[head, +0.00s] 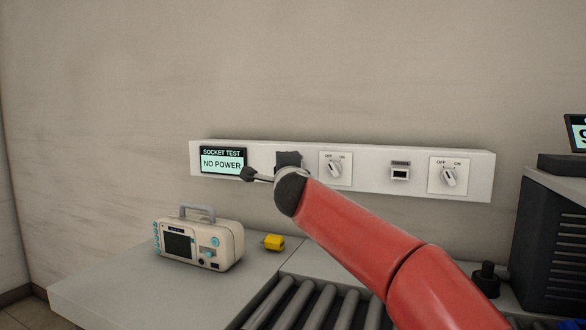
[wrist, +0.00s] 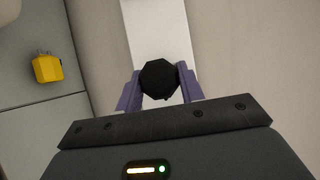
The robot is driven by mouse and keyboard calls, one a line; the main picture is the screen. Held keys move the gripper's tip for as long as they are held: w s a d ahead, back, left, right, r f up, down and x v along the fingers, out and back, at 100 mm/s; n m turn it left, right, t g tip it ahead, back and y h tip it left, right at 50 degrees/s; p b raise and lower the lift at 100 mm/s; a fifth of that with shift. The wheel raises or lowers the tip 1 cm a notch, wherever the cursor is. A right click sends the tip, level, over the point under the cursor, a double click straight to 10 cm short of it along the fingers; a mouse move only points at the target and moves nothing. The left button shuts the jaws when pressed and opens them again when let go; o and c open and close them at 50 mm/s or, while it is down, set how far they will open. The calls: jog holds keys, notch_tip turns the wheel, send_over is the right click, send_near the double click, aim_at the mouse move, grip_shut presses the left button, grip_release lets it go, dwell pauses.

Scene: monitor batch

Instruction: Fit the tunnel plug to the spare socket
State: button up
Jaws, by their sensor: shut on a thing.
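My gripper (wrist: 160,88) has its two purple fingers shut on a black eight-sided piece (wrist: 158,76), seen end-on in the wrist view. I cannot tell for sure whether this is the tunnel plug. In the head view my wrist is in front of the left part of the white wall rail (head: 430,193), and my fingers and the held piece are not clear there. A small dark socket (head: 400,173) with a label above it shows between two switches on the rail. My arm covers part of the rail further left, so any socket there is hidden.
A display (head: 222,161) on the rail reads SOCKET TEST, NO POWER. The rail has OFF/ON switches, left (head: 335,169) and right (head: 449,177). A beige device (head: 199,243) and a yellow block (head: 274,242) stand on the counter. Rollers (head: 322,302) and a black knobbed piece (head: 487,281) are at right.

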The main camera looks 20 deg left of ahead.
jog(key=shift+w, duration=1.35)
dwell(0.6)
jog(key=o, duration=1)
jog(key=shift+d, duration=0.1)
jog(key=b+v, duration=0.2)
jog(key=v, duration=0.6)
jog(key=shift+f, duration=0.1)
